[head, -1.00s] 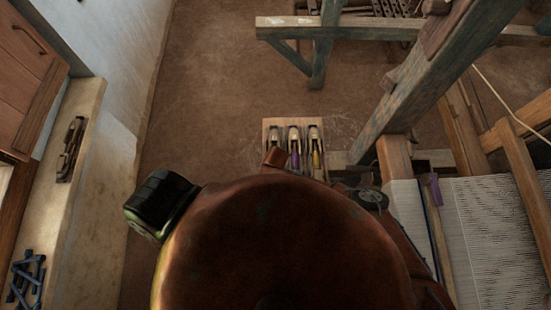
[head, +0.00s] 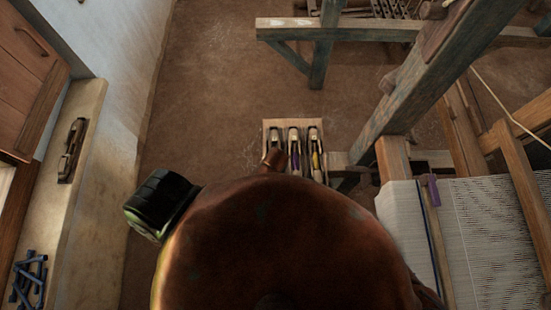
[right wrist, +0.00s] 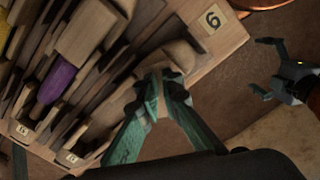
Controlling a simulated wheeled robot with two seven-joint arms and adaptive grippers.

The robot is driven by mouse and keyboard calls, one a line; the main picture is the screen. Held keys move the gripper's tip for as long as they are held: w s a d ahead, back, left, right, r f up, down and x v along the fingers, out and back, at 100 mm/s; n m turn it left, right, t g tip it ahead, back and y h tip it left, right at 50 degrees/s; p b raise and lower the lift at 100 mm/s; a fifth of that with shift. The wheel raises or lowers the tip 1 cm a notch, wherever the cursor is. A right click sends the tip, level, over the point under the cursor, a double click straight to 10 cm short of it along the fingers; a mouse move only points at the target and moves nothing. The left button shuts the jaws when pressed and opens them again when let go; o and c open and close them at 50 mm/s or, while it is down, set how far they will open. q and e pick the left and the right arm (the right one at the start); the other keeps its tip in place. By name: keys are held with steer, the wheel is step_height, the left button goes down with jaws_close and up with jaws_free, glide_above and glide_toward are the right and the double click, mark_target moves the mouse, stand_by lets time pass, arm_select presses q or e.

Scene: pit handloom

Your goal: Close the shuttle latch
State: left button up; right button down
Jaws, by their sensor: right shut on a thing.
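A wooden shuttle rack (head: 293,124) stands on the floor in the head view, with several side-by-side slots. Its slots hold shuttles, one with a purple bobbin (right wrist: 55,85) and one with a yellow bobbin (right wrist: 14,40). The slot nearest my right gripper (right wrist: 162,84) shows bare wood and no coloured bobbin. My right gripper's teal fingers are shut on a small wooden piece there, just below a rounded wooden block (right wrist: 182,54). I cannot tell whether that piece is the latch. My left gripper (right wrist: 262,68) is dark, open and empty, to the right, apart from the rack.
The loom's wooden frame (head: 420,75) and white warp (head: 490,225) stand to the right.

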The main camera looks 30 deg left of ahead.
stand_by(0.4)
steer(key=c, duration=2.4)
jaws_free()
